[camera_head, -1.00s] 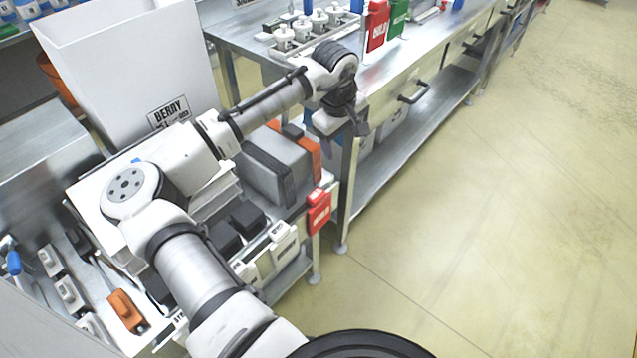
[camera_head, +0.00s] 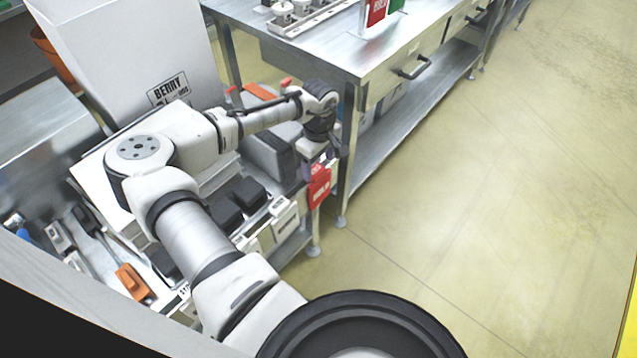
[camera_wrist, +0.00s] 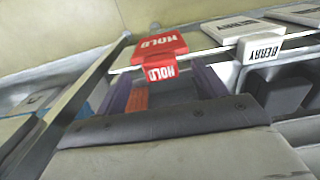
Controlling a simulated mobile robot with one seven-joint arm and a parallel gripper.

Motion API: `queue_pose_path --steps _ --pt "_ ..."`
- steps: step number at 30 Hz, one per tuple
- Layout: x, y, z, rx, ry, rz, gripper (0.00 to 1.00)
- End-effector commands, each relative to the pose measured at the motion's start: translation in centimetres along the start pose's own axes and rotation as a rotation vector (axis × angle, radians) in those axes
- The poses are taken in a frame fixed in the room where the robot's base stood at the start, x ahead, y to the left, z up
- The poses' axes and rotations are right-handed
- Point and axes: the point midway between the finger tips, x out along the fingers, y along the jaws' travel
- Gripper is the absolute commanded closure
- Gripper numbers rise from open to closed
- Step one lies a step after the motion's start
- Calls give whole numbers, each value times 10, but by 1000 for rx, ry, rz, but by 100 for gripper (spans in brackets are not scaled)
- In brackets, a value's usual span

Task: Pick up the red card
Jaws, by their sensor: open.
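A red card (camera_head: 319,190) marked HOLD sits at the right end of the low cart's front edge. In the wrist view the red card (camera_wrist: 158,48) shows upright and folded over at the top, just beyond the fingertips and roughly centred between them. My gripper (camera_head: 316,162) is right above and against the card in the head view, pointing down; I cannot tell whether it touches. In the wrist view my gripper's purple fingers (camera_wrist: 160,88) are spread apart with no card clasped between them. A second red card (camera_head: 376,12) stands on the metal table beside a green one.
A white bin (camera_head: 130,50) marked BERRY stands behind my arm. White labelled holders (camera_head: 285,216) line the cart's front edge, with black boxes (camera_head: 248,194) behind. The metal table (camera_head: 345,58) with a drawer handle (camera_head: 412,70) is close to the right. The floor is clear.

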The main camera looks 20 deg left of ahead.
Motion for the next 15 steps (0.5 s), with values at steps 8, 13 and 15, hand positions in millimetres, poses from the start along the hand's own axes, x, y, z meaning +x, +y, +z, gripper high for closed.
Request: queue_pose_path --steps 8,13,15 --pt "28 0 -1 -2 1 -1 29" --pt "29 0 -1 -3 0 0 29" --pt "29 0 -1 -3 0 0 33"
